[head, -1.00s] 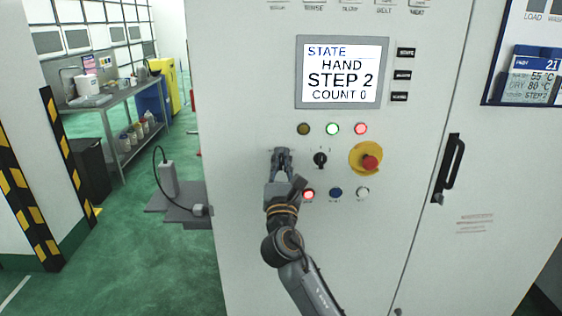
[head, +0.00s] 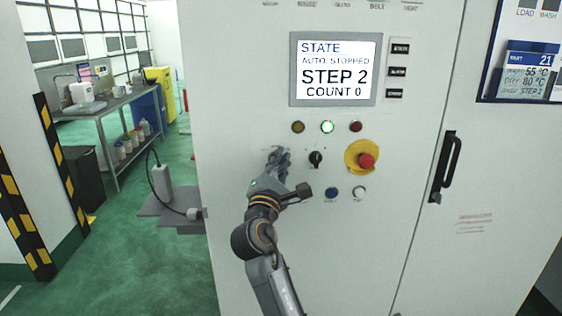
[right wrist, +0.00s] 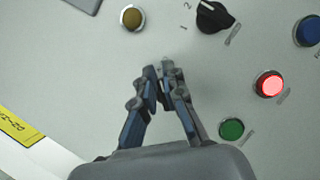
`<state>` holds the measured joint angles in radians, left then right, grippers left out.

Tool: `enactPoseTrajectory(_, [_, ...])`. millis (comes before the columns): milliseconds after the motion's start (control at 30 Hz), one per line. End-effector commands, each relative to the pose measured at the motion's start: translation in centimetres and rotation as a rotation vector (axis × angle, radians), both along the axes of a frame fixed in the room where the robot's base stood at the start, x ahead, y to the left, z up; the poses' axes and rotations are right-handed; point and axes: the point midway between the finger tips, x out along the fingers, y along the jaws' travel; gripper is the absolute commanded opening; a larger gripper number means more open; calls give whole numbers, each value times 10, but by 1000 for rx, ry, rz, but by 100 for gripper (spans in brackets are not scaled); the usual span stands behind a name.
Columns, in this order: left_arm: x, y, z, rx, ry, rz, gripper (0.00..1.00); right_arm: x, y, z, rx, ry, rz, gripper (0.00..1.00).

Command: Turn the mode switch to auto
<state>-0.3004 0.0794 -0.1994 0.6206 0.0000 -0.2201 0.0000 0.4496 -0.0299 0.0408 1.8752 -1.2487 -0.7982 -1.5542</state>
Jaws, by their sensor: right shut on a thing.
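My right gripper (head: 277,154) is at the panel of the white cabinet, left of a black selector knob (head: 316,158). In the right wrist view its fingers (right wrist: 160,76) are closed together on the mode switch, which the fingertips almost wholly hide. The black selector knob beside it, marked 1 and 2, shows in the right wrist view (right wrist: 213,17) and is clear of the fingers. The display (head: 334,70) reads STATE AUTO STOPPED, STEP 2, COUNT 0. My left gripper is not in view.
A red emergency stop (head: 367,161) on a yellow plate sits right of the knob. Above are three lamps, with the green one (head: 327,127) lit. A red-lit button (right wrist: 269,84) and a green button (right wrist: 231,128) are near the gripper. A black door handle (head: 446,167) is farther right.

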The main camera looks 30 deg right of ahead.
Motion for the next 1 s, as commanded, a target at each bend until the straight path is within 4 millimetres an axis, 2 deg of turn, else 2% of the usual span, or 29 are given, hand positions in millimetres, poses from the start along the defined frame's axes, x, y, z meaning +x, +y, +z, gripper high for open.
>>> enactPoseTrajectory(33, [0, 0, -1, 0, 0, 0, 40, 3, 3, -11, 21, 12, 7, 0])
enactPoseTrajectory(567, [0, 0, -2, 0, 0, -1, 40, 3, 2, -11, 45, -2, 7, 0])
enactPoseTrajectory(600, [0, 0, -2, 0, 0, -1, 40, 3, 2, -11, 45, -2, 7, 12])
enactPoseTrajectory(700, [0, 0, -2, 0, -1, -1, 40, 3, 2, -10, 45, -2, 7, 32])
enactPoseTrajectory(1000, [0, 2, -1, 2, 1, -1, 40, 1, 1, -6, 38, -10, 3, 33])
